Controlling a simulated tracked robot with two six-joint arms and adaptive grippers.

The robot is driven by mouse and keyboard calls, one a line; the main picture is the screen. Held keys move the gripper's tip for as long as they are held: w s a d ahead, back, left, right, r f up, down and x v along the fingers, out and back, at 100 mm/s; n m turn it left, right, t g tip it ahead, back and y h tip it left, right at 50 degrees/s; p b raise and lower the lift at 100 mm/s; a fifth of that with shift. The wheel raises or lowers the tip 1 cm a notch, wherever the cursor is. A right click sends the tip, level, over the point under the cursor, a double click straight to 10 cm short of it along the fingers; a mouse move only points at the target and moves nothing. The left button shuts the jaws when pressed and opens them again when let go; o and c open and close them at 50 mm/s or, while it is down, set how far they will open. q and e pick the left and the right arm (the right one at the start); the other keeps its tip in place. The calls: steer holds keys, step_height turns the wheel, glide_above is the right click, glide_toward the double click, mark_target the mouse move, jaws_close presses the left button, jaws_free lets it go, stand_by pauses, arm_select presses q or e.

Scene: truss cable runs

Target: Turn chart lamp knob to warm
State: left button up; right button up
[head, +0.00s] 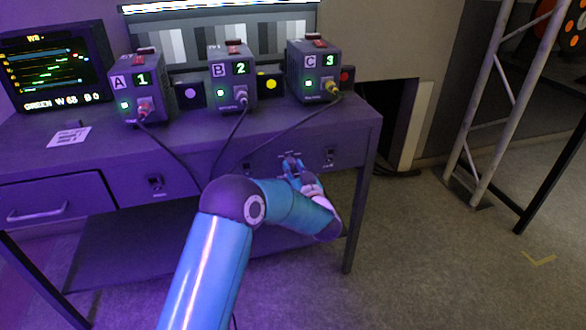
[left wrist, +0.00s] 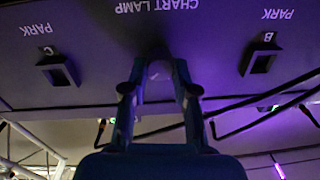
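My left gripper (head: 292,166) is at the front panel of the desk, between two dark slots. In the left wrist view, which is upside down, its two fingers (left wrist: 158,72) stand apart over the panel, by the CHART LAMP lettering (left wrist: 157,6). A paler shape shows between the fingertips. It may be the chart lamp knob, but the fingers cover much of it and its pointer does not show. I cannot tell whether the fingers touch or grip it. My right gripper is not in view.
PARK slots B (left wrist: 260,57) and C (left wrist: 57,70) flank the gripper.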

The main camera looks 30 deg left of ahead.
arm_select(q)
steer(key=shift+c, duration=1.2)
steer(key=shift+a, duration=0.2)
jaws_close()
steer(key=shift+d, duration=0.15)
steer(key=n+b, duration=0.3)
steer(key=shift+d+f+n+b, duration=0.1)
steer(key=shift+f+n+b, duration=0.2)
steer(key=shift+n, duration=0.1)
steer(key=n+b, duration=0.3)
steer(key=shift+h, duration=0.3)
steer(key=shift+r+n+b, duration=0.1)
steer(key=shift+n+b, duration=0.8)
steer(key=shift+n, duration=0.5)
